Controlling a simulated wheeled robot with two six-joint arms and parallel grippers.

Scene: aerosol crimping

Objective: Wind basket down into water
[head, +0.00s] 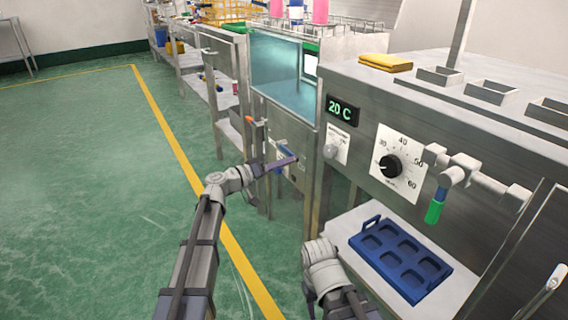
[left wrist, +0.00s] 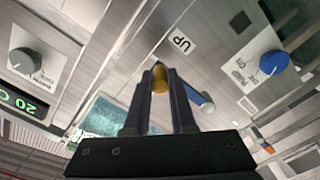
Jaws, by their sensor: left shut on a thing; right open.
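The water tank has a glass front window (head: 283,72) with blue-green water behind it. Pink cans (head: 320,11) stand above the tank top, by a wire frame (head: 352,22); the basket itself is hard to make out. My left gripper (head: 282,163) is at the tank's lower front panel. In the left wrist view its fingers (left wrist: 160,84) are shut on a yellow crank grip (left wrist: 161,79), in front of a panel marked UP (left wrist: 182,41).
Right of the tank is a steel bench with a 20 C display (head: 342,109), a black dial (head: 391,166), a green-tipped lever (head: 435,211) and a blue tray (head: 400,259) on a shelf. A blue knob (left wrist: 273,62) is near the crank. Green floor (head: 80,180) at left is clear.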

